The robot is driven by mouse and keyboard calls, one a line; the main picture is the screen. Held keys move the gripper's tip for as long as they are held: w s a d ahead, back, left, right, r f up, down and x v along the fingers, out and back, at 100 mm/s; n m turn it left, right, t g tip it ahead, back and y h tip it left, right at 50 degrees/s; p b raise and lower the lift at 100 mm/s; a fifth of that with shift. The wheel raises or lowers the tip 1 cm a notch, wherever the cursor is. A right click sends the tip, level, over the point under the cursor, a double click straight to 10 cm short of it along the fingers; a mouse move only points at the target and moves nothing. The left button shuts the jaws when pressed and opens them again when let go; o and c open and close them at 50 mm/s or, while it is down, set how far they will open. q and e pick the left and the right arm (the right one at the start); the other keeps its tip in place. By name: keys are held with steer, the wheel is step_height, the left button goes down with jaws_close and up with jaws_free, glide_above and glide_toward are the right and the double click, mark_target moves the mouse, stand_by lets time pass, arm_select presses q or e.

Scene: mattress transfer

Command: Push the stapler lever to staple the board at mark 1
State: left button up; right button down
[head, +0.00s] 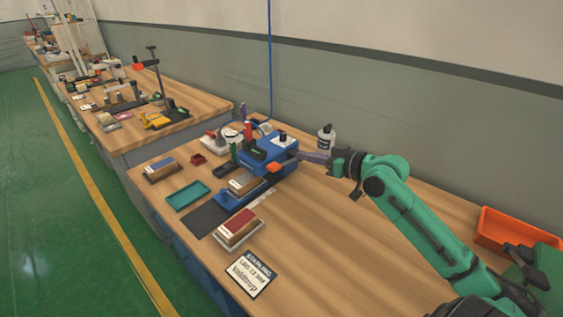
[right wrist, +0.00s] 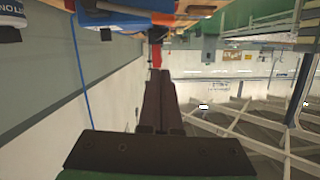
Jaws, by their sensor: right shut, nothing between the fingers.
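The blue stapler (head: 270,150) stands on the bench, with an orange part (head: 273,168) low on its front side. A brown board (head: 243,182) lies on the blue base (head: 233,198) at the stapler's front. I cannot make out mark 1 or tell which part is the lever. My right gripper (head: 303,156) is shut and empty, its fingers pointing at the stapler's right side. In the right wrist view its closed fingers (right wrist: 157,78) point towards a small red thing (right wrist: 156,55); contact is unclear.
A board stack with a red top (head: 239,226), a teal tray (head: 187,196) and another stack (head: 163,169) lie nearby. A white bottle (head: 326,138) stands behind my right gripper. An orange bin (head: 505,232) is at the right. The front right bench is clear beyond the sign (head: 250,274).

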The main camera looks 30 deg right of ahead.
mark_target(287, 163)
arm_select(q)
steer(key=r+p, duration=0.2)
steer(key=w+r, duration=0.1)
steer(key=shift+w+d+p, duration=0.1)
steer(key=shift+d+p, duration=0.3)
arm_select(e)
steer(key=w+a+f, duration=0.3)
steer(key=w+f, duration=0.3)
steer(key=w, duration=0.1)
steer(key=shift+w+a, duration=0.25)
steer(key=shift+w, duration=0.1)
